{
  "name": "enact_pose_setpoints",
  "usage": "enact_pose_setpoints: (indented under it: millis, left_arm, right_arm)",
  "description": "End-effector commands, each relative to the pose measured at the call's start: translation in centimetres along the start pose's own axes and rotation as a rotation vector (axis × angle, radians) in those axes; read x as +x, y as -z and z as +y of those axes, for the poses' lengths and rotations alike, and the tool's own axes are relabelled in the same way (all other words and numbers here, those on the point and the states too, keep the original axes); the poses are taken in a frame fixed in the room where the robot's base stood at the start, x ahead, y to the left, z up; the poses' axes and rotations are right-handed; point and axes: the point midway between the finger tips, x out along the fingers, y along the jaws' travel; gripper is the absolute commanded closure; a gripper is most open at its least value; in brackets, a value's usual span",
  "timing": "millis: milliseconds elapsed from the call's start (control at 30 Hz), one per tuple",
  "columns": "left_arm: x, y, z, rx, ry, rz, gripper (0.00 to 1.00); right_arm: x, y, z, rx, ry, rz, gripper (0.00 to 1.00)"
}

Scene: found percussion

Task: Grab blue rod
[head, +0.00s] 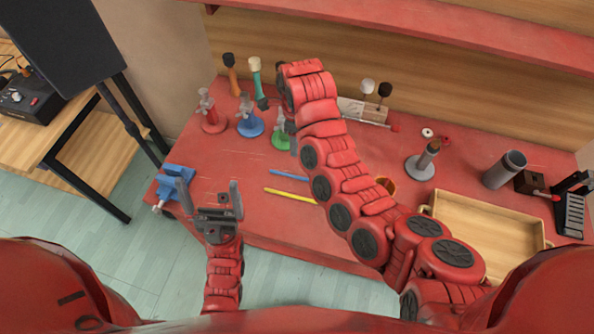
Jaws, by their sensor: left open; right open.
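The blue rod (288,175) lies flat on the red workbench (255,225), just behind a parallel yellow rod (288,195). Its right end reaches close to my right arm. My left gripper (208,186) is open and empty near the bench's front edge, left of and in front of the blue rod, with its two fingers spread and pointing away from me. My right gripper (277,118) is beyond the blue rod, near a green-based stand, partly hidden by its own arm. It is open and apart from the rod.
A blue vise (175,182) sits at the bench's left edge. Red (212,124), blue (250,126) and green (282,141) stands are behind the rods. A wooden tray (480,258) and a grey cylinder (504,170) are at right. Bench around the rods' left ends is clear.

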Motion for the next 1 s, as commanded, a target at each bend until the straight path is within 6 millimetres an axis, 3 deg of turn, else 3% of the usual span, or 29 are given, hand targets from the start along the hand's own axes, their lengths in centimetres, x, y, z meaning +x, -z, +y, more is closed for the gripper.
enact_pose_setpoints:
  millis: [267,533,767,1000]
  left_arm:
    - [-2.4,-0.4,0.1,0.000,0.000,0.000,0.00]
    - [-6.4,-1.1,0.3,0.000,0.000,0.000,0.00]
    - [-6.2,-1.1,0.3,0.000,0.000,0.000,0.00]
    - [-3.9,-0.7,0.2,0.000,0.000,0.000,0.00]
  right_arm:
    - [4.8,-0.1,0.0,-0.002,0.004,0.001,0.52]
    - [10.5,-0.1,0.0,-0.004,0.003,0.001,0.52]
    - [11.9,0.0,-0.1,-0.002,0.003,-0.001,0.52]
    - [13.6,0.1,0.0,-0.003,0.000,0.000,0.52]
